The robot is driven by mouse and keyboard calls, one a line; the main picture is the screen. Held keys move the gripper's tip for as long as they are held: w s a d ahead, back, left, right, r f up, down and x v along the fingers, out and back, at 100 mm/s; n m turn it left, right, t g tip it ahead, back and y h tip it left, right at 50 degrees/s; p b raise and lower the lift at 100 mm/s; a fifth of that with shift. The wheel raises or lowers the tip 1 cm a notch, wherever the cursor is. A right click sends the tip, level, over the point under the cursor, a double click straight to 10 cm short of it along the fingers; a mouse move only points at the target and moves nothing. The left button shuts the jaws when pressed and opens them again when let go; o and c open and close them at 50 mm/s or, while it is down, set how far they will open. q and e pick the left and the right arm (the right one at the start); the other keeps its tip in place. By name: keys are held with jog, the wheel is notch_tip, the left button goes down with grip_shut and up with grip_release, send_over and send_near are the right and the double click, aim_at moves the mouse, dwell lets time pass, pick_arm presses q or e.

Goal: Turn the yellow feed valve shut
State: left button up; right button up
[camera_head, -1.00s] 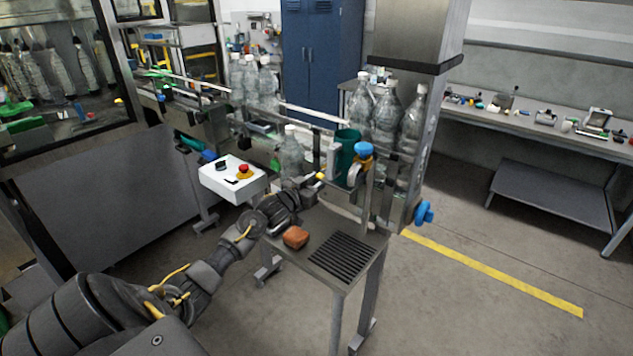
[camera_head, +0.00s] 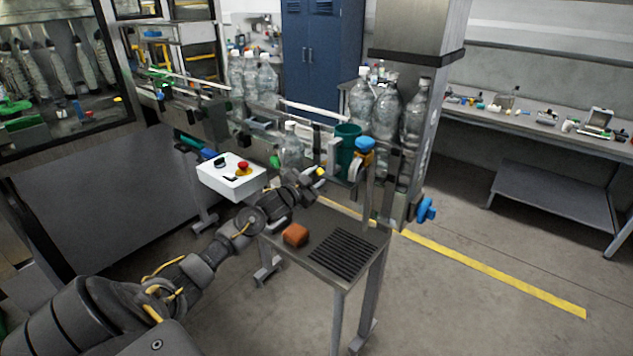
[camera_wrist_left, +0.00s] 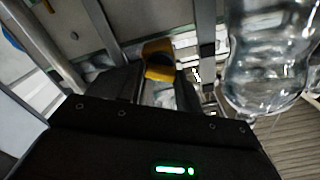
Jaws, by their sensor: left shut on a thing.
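The yellow feed valve (camera_head: 320,171) shows as a small yellow handle at the front of the bottle line, just above the small metal table. My left gripper (camera_head: 311,178) reaches it from the left and is shut on it. In the left wrist view the yellow handle (camera_wrist_left: 160,62) sits between the dark fingers (camera_wrist_left: 158,88). The fingers hide part of the valve, and its pipe is hard to make out. My right gripper is not in view.
A clear bottle (camera_head: 292,147) stands close behind the gripper; it also looms in the wrist view (camera_wrist_left: 265,65). A white control box (camera_head: 232,180) with a red button is left. A teal cup (camera_head: 346,150) is right.

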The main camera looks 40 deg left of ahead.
pick_arm(q)
jog(key=shift+m+b, duration=4)
jog(key=shift+m, duration=2.2)
jog(key=o, duration=1)
